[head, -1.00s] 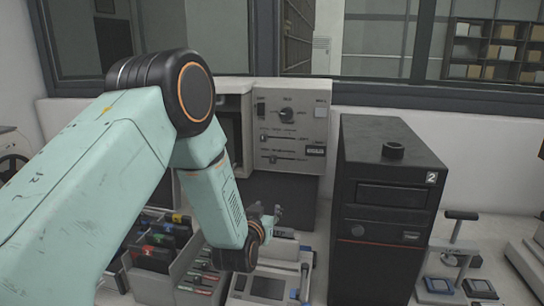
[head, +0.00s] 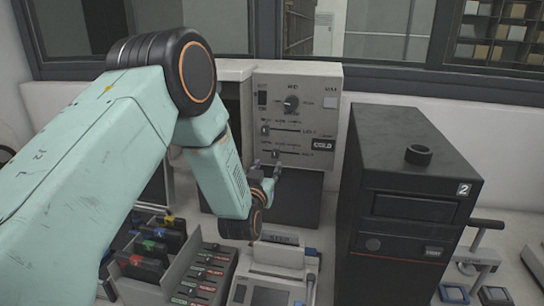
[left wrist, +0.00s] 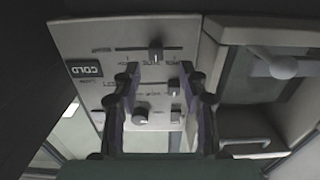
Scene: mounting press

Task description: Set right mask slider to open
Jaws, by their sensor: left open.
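A grey control panel (head: 326,86) on the press carries two horizontal slots with small sliders. The upper slider (head: 265,130) sits near the left end of its slot. The lower slider (head: 276,153) sits left of the middle of its slot. Their labels are too small to read, so I cannot tell which is the right mask slider. My left gripper (head: 265,172) is open and empty, just below the lower slider. In the left wrist view, upside down, the lower slider (left wrist: 155,53) shows beyond the fingertips, and the upper slider (left wrist: 174,88) between the fingers. My right gripper is out of view.
A rotary knob (head: 291,103) and a dark COLD display (head: 323,144) are on the same panel. A tall black unit marked 2 (head: 410,190) stands close on the right. Trays with coloured items (head: 150,245) lie below my arm. A small device (head: 280,265) stands in front.

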